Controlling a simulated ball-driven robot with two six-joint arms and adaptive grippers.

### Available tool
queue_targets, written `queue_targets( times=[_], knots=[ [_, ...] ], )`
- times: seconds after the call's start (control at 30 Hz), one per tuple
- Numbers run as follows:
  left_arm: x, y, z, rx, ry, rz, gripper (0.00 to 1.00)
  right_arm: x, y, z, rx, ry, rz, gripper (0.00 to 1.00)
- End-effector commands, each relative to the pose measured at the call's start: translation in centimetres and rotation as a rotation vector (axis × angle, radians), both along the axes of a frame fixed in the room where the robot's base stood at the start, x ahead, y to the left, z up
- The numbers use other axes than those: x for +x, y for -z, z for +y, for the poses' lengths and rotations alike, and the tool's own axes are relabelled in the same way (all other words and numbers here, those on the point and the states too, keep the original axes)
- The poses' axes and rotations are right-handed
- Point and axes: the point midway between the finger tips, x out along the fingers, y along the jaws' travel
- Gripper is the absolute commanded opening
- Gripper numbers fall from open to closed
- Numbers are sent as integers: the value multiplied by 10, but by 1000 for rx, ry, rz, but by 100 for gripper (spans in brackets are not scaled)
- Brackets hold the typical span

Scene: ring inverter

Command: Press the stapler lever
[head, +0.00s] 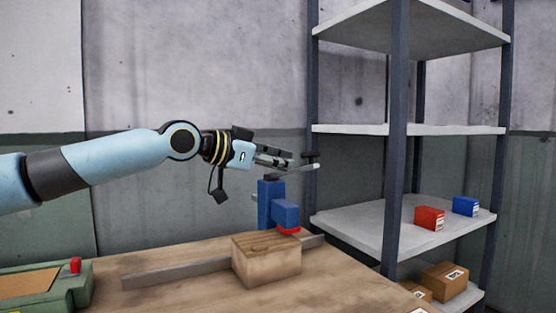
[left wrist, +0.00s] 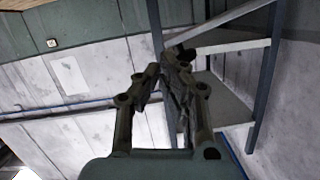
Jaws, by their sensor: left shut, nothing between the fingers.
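The stapler (head: 268,207) is an upright blue body with a red part at its lower front, set at a wooden block (head: 265,262) on the bench. Its lever (head: 300,169) is a thin grey bar rising to the right from the top of the body, with a black knob (head: 311,156) near its end. My left gripper (head: 288,159) is shut and empty, just above the lever and left of the knob. Whether it touches the lever I cannot tell. In the left wrist view the shut fingers (left wrist: 164,72) show, with a dark shape beyond the tips. My right gripper is not in view.
A grey bar (head: 170,274) lies across the bench (head: 190,292) behind the block. A green device (head: 75,290) with a red knob stands at the left. A shelf rack (head: 360,222) stands close at right, holding a red box (head: 430,218) and a blue box (head: 465,206).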

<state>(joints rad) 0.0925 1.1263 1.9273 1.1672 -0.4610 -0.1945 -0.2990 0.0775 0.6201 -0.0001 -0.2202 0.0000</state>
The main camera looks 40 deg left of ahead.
Motion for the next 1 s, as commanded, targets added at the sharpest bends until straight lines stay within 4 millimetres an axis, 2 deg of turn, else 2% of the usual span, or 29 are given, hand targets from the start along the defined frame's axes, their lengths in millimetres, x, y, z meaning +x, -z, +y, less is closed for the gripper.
queue_targets(
  times=[0.23, 1.0],
  knots=[
    [-11, -3, 1, -1, 7, 1, 0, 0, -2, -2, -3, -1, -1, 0],
    [-11, -5, 1, -3, 8, -2, 0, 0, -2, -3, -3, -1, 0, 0]
  ],
)
